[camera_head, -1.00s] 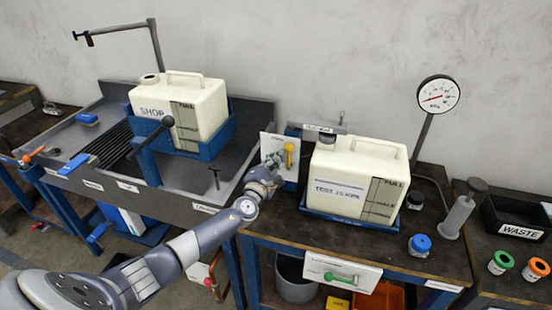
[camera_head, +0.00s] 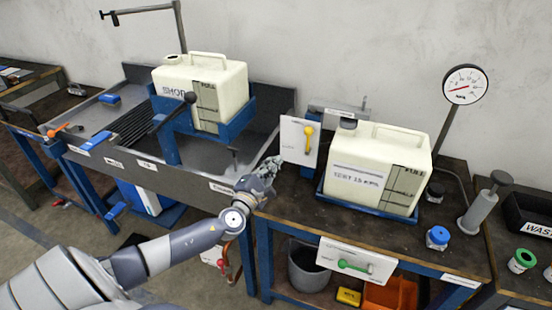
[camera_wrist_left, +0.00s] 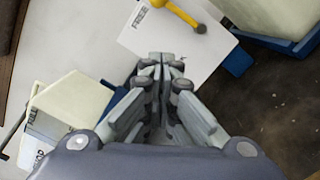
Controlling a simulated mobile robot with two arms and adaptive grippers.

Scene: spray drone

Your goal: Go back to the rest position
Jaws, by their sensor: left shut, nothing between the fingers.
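My left gripper (camera_head: 272,166) is shut and empty in the head view, just left of the white panel with the yellow lever (camera_head: 308,138). In the left wrist view its fingertips (camera_wrist_left: 160,62) are together, and nothing shows between them. My left arm comes in from the lower left of the head view. My right gripper is not in view.
A white tank labelled TEST (camera_head: 372,170) stands on the right bench, and a SHOP tank (camera_head: 205,90) sits in a blue cradle on the left. A green-lever panel (camera_head: 356,262) hangs at the bench front. A gauge (camera_head: 465,85) stands at right.

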